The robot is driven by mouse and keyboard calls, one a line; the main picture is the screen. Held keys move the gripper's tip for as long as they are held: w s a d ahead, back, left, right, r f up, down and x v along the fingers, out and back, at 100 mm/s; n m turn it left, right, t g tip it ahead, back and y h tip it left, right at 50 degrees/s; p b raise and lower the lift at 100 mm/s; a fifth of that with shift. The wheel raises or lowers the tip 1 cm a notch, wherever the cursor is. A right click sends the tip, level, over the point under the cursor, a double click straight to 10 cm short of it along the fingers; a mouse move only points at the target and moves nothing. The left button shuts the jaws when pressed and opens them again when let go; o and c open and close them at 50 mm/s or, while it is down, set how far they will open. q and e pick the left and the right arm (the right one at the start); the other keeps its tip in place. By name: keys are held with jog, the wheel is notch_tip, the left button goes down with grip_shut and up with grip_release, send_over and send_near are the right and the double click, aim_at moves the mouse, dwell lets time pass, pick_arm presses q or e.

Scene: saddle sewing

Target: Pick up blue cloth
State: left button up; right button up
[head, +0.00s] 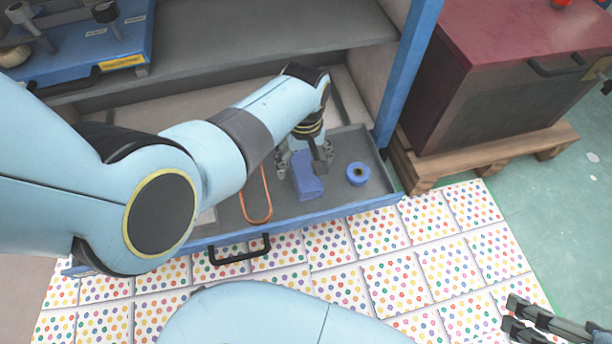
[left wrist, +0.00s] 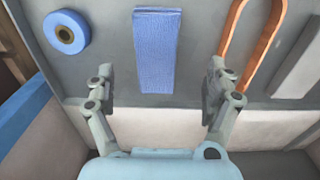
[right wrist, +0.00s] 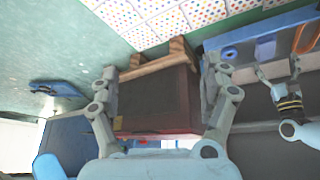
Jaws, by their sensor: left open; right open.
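The blue cloth (head: 307,182) is a folded, flat rectangle lying on the grey drawer floor. It also shows in the left wrist view (left wrist: 156,50), ahead of and between the fingers. My left gripper (head: 304,160) reaches down into the drawer over the far end of the cloth and hides part of it. In the left wrist view the left gripper (left wrist: 160,82) is open with nothing between its fingers. My right gripper (head: 510,318) is far off at the lower right of the head view. In the right wrist view it (right wrist: 160,85) is open and empty.
The open drawer (head: 350,205) has a black handle (head: 240,250). A blue tape roll (head: 358,174) lies right of the cloth, and an orange loop (head: 257,208) lies left. A dark red-topped cabinet (head: 500,90) stands on a wooden pallet (head: 500,153) at right. A blue post (head: 407,75) rises beside the drawer.

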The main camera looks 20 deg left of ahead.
aim_at(305, 171)
pick_arm(q)
jog(key=shift+f+b, duration=0.45)
jog(key=shift+f, duration=0.45)
jog(key=shift+w+f+b, duration=0.15)
jog(key=shift+f+b, duration=0.45)
jog(key=shift+b, duration=0.25)
jog(key=shift+w+f+b, duration=0.15)
jog(key=shift+f+b, duration=0.4)
jog(key=shift+w+a+f+b, duration=0.1)
jog(key=shift+w+f+b, duration=0.05)
jog(key=shift+f+b, duration=0.35)
pick_arm(e)
notch_tip(305, 171, down, 6)
jog(key=t, duration=0.6)
pick_arm(q)
jog(key=shift+f+b, duration=0.8)
jog(key=shift+b, duration=0.1)
jog(key=shift+w, duration=0.1)
jog(key=c, duration=1.3)
pick_arm(e)
jog(key=w+a+r+n+t+y, duration=0.1)
jog(key=w+r+t, duration=0.4)
jog(key=w+r, duration=0.2)
notch_tip(305, 171, up, 2)
jog(key=shift+a+r+t, duration=0.2)
jog(key=shift+a+t, duration=0.1)
